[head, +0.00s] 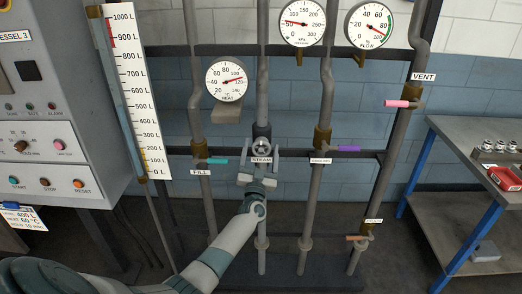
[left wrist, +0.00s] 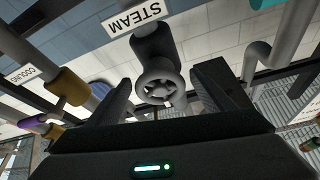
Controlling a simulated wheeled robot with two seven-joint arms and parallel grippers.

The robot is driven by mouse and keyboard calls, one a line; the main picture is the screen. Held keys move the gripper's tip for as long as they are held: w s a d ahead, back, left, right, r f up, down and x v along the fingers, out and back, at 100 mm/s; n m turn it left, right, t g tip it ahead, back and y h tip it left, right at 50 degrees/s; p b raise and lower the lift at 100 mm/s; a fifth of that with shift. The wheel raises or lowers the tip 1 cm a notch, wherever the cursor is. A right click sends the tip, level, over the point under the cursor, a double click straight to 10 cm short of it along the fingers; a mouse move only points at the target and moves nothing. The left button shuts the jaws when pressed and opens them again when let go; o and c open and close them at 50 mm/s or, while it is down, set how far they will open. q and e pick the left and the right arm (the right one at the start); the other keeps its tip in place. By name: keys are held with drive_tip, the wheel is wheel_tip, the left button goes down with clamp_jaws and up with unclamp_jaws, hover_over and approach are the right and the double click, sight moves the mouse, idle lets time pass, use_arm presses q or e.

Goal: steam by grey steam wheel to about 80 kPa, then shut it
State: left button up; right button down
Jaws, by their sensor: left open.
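The grey steam wheel (head: 262,146) sits on the middle pipe just above the STEAM label (head: 261,160). It also shows in the left wrist view (left wrist: 158,86), upside down under its label. My left gripper (head: 262,154) is open in front of the wheel, one finger on each side of it. A gap shows between the wheel and the fingers in the left wrist view, so I see no grip. The kPa gauge (head: 303,22) has its needle pointing left, on the low part of the scale; the exact value is too small to read. My right gripper is out of view.
Teal fill (head: 217,161), purple (head: 348,149) and pink vent (head: 397,103) handles stand on neighbouring pipes, with an orange handle (head: 358,237) low on the right. A control cabinet (head: 60,120) stands left and a blue-legged table (head: 470,150) right.

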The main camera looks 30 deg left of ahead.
use_arm(q)
drive_tip(key=shift+c, duration=0.6)
drive_tip(key=c, duration=0.9)
